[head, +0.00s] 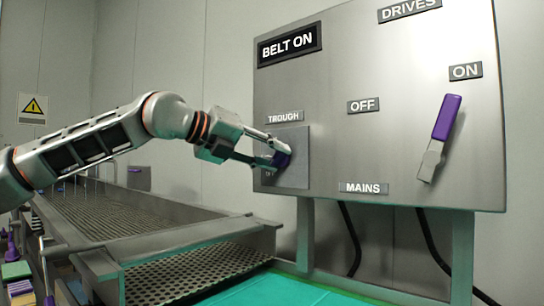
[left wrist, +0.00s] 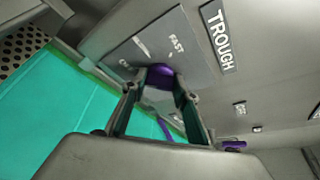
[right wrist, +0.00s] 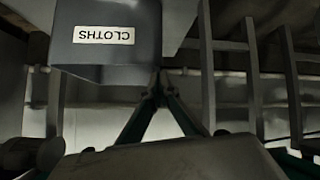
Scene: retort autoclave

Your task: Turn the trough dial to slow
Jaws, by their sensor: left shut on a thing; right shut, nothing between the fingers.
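The trough dial (head: 282,154) is a purple knob on a grey square plate (head: 297,172) under the TROUGH label (head: 284,117), at the lower left of the control panel. My left gripper (head: 272,153) is shut on the dial. In the left wrist view the dial (left wrist: 160,76) sits between the fingertips, with the word FAST (left wrist: 176,44) on the plate beyond it. The gripper hides part of the plate, and I cannot read the dial's setting. My right gripper (right wrist: 161,80) is shut and empty, low down near a dark box marked CLOTHS (right wrist: 108,36).
The panel carries a BELT ON sign (head: 289,46) and a large purple-handled mains lever (head: 439,137) right of the dial, near the ON label. A perforated metal trough (head: 130,225) runs below my left arm. A green surface (head: 270,288) lies under the panel.

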